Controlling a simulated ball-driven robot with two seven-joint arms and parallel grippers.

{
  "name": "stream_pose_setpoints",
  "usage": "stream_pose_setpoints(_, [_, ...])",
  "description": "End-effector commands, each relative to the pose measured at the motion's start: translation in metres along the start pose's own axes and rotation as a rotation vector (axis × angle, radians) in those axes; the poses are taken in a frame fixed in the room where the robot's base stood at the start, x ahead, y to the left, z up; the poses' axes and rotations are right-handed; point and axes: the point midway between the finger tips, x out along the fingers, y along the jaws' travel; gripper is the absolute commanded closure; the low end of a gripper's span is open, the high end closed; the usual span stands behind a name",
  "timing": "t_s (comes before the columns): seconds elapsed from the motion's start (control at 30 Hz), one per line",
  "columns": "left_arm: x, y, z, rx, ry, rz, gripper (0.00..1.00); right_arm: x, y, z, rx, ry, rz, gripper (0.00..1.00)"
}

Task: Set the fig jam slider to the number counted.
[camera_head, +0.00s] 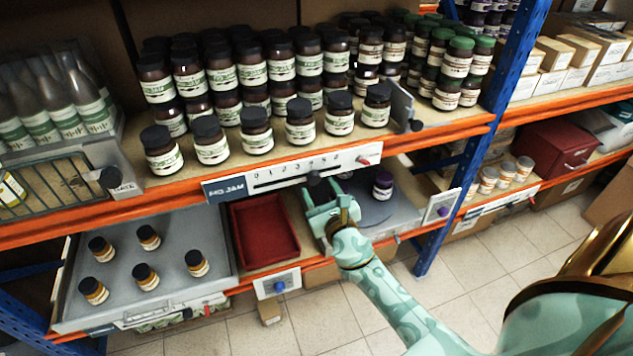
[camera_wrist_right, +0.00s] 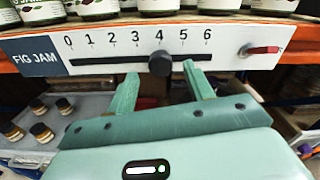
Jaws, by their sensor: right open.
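The fig jam slider strip (camera_head: 290,174) is a white plate on the orange shelf edge, with a blue FIG JAM label and a scale from 0 to 6. It also shows in the wrist view (camera_wrist_right: 110,60). Its dark round knob (camera_wrist_right: 160,63) sits under the 4. My right gripper (camera_head: 321,190) is open; its two green fingers (camera_wrist_right: 160,70) stand to either side of the knob in the wrist view. I cannot tell whether they touch it. Dark-lidded jars (camera_head: 300,122) stand in rows on the shelf above the strip. My left gripper is not in view.
A small red lever (camera_wrist_right: 262,50) is at the strip's right end. A blue post (camera_head: 440,235) stands right.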

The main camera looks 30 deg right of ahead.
Motion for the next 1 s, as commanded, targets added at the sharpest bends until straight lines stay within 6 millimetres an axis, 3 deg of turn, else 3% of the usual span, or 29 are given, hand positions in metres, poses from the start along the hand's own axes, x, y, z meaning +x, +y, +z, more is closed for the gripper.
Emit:
stream_pose_setpoints(0.2, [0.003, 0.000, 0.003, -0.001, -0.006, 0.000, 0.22, 0.028, 0.000, -0.001, 0.001, 0.000, 0.000, 0.48])
stream_pose_setpoints(0.53, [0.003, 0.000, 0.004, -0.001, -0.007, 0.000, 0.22, 0.033, 0.000, 0.000, 0.001, 0.001, 0.000, 0.48])
stream_pose_setpoints(0.57, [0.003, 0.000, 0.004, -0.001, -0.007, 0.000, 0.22, 0.032, 0.000, 0.000, 0.001, 0.001, 0.000, 0.51])
stream_pose_setpoints(0.73, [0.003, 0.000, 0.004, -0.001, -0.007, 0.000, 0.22, 0.032, 0.000, 0.000, 0.001, 0.001, 0.000, 0.98])
stream_pose_setpoints(0.87, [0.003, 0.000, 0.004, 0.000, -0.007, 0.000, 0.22, 0.032, -0.002, -0.001, 0.000, 0.001, -0.001, 1.00])
stream_pose_setpoints(1.0, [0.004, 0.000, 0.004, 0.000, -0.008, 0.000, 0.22, 0.032, -0.024, -0.006, -0.006, 0.001, -0.002, 1.00])
